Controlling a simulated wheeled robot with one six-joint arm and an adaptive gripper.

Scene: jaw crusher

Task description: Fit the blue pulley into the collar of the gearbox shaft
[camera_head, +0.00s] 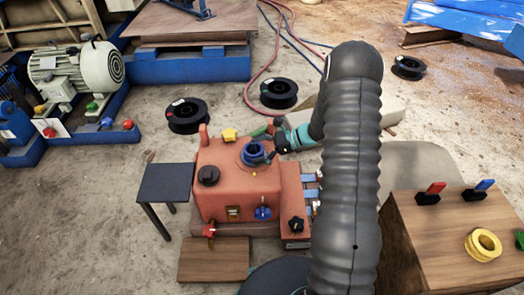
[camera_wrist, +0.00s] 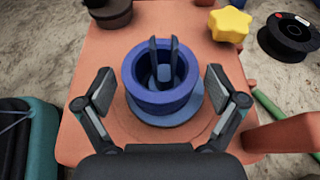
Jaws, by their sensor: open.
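The blue pulley (camera_head: 252,152) is on top of the orange gearbox (camera_head: 222,186). In the wrist view the pulley (camera_wrist: 138,87) looks like a thick blue ring above a paler blue disc (camera_wrist: 172,118). Two dark upright prongs (camera_wrist: 175,60) stand in its opening; they look like part of the shaft collar. I cannot tell how deep the pulley sits. My gripper (camera_wrist: 161,92) is open, with one finger on each side of the pulley and visible gaps between. In the head view my gripper (camera_head: 268,153) comes in from the right.
A yellow star knob (camera_wrist: 230,24) and a black knob (camera_head: 208,175) are on the gearbox top. A small dark table (camera_head: 166,182) stands left. A wooden box (camera_head: 450,240) with levers and a yellow pulley (camera_head: 483,245) stands right. Black reels (camera_head: 187,115) lie behind on the floor.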

